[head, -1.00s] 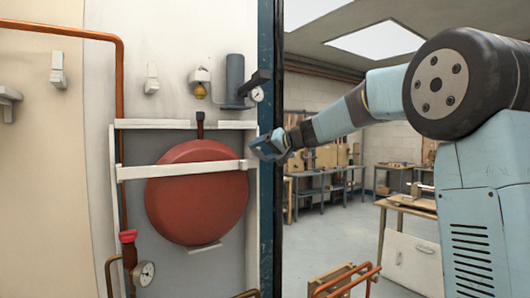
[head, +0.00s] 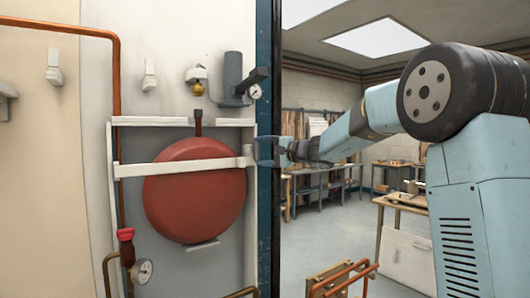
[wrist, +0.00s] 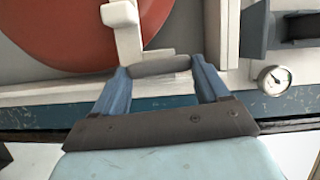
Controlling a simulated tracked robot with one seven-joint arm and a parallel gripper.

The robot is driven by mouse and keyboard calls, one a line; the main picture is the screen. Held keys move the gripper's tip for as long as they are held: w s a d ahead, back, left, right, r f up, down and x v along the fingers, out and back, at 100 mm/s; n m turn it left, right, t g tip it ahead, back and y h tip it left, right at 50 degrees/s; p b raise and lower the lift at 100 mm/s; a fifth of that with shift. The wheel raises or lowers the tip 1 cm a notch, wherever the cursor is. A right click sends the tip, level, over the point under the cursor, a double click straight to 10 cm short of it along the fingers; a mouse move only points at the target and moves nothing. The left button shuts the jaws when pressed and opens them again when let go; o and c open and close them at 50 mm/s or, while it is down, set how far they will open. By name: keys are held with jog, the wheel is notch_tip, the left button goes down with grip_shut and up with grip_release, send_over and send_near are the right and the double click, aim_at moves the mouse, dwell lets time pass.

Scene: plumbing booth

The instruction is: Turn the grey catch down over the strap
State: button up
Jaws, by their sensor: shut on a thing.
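The red round vessel (head: 195,200) hangs in a white frame, with a white strap (head: 175,167) level across its front. The strap also shows in the wrist view (wrist: 125,25). The grey catch (wrist: 160,66) is a short rounded bar between my two blue fingertips, and my gripper (wrist: 163,78) is shut on it. The catch lies crosswise at the strap's end; I cannot tell whether it overlaps the strap. In the head view, my gripper (head: 268,150) is at the strap's right end, in front of the blue post, and the catch is hard to make out.
A dark blue post (head: 265,220) stands right of the vessel. A pressure gauge (head: 255,92) and a grey cylinder (head: 233,78) sit above. A red-handled valve (head: 125,235) and another gauge (head: 143,271) are at lower left. Open room lies right of the post.

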jog(key=shift+w+d+f+m, duration=0.15)
jog(key=shift+d+f+m, duration=0.1)
jog(key=shift+m, duration=0.25)
jog(key=o, duration=0.8)
jog(key=shift+c, duration=0.2)
jog(key=o, duration=0.3)
jog(key=shift+a, duration=0.1)
jog(key=shift+r, duration=0.1)
jog(key=v, duration=1.3)
jog(key=shift+s+d+f, duration=0.25)
jog(key=shift+s+d, duration=0.05)
jog(key=shift+s, duration=0.05)
